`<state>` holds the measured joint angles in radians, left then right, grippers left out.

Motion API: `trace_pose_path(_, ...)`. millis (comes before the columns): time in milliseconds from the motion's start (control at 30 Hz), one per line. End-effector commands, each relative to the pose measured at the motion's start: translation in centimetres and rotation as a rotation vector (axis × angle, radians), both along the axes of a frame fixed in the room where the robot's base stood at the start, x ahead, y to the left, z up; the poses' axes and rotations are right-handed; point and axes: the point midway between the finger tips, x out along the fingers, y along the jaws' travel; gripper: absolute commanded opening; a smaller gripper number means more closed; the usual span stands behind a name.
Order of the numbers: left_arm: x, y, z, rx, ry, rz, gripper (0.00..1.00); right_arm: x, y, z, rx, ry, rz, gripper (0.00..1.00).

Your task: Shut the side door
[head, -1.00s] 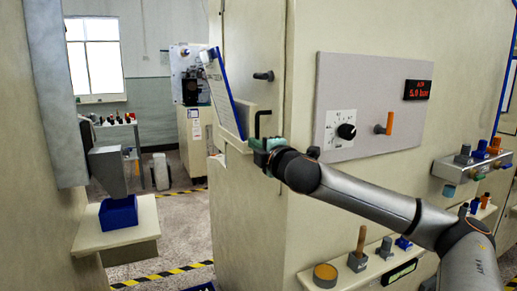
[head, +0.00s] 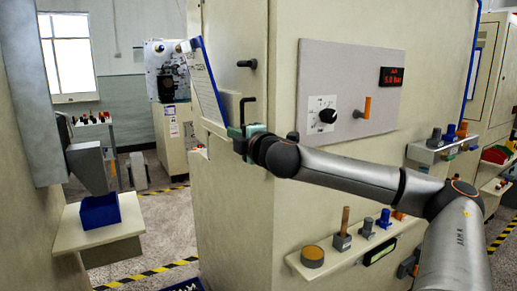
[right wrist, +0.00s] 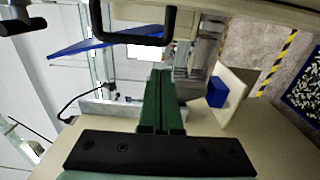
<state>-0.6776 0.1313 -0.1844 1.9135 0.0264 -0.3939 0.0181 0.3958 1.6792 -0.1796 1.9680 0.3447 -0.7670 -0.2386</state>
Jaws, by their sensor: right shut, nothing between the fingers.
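The beige machine cabinet has a side panel (head: 228,35) on its left with a dark knob-like handle (head: 247,63); this looks like the side door, but I cannot tell how far it stands open. Below it is a black bracket-shaped handle (head: 247,108), which also shows at the top of the right wrist view (right wrist: 135,38). My right gripper (head: 243,131) is at the cabinet's left corner, just below that bracket handle. Its green fingers (right wrist: 160,95) are shut together with nothing between them. Contact with the handle cannot be told. My left gripper is out of view.
A blue-edged sheet or panel (head: 208,78) tilts beside the handle. A control panel (head: 348,95) and a shelf with knobs (head: 350,250) are on the cabinet front. A blue bin (head: 100,211) sits on a ledge at left. Open floor (head: 168,220) lies between.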

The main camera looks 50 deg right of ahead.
Motion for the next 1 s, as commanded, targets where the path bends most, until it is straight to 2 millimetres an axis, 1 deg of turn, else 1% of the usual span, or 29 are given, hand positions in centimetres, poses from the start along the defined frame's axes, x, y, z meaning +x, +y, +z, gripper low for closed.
trace_pose_path(33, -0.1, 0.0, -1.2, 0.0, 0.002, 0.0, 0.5, -0.3, 0.1, -0.5, -0.009, 0.002, 0.001, 0.0)
trace_pose_path(100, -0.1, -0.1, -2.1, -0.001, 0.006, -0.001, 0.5, -0.9, 0.1, -0.3, -0.01, -0.003, 0.004, 0.0)
trace_pose_path(300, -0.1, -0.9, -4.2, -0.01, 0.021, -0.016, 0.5, -2.9, -0.3, -0.4, -0.004, -0.003, -0.002, 0.0)
trace_pose_path(367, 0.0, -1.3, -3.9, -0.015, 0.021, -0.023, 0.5, -3.6, -0.2, 0.0, -0.006, -0.004, 0.001, 0.0)
trace_pose_path(433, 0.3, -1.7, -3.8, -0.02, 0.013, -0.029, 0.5, -4.5, -0.3, -0.1, -0.005, -0.002, 0.001, 0.0)
trace_pose_path(600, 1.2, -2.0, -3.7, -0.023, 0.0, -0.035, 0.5, -6.3, -0.5, 0.0, -0.003, -0.002, 0.001, 0.0)
trace_pose_path(700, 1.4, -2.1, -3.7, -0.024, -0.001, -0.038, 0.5, -7.0, -0.6, 0.0, 0.0, -0.001, 0.002, 0.0)
trace_pose_path(800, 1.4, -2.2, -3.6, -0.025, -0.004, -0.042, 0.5, -7.4, -0.6, 0.0, 0.0, 0.0, 0.002, 0.0)
trace_pose_path(1000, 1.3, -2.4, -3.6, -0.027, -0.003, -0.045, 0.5, -7.6, -0.7, 0.0, 0.001, 0.001, 0.002, 0.0)
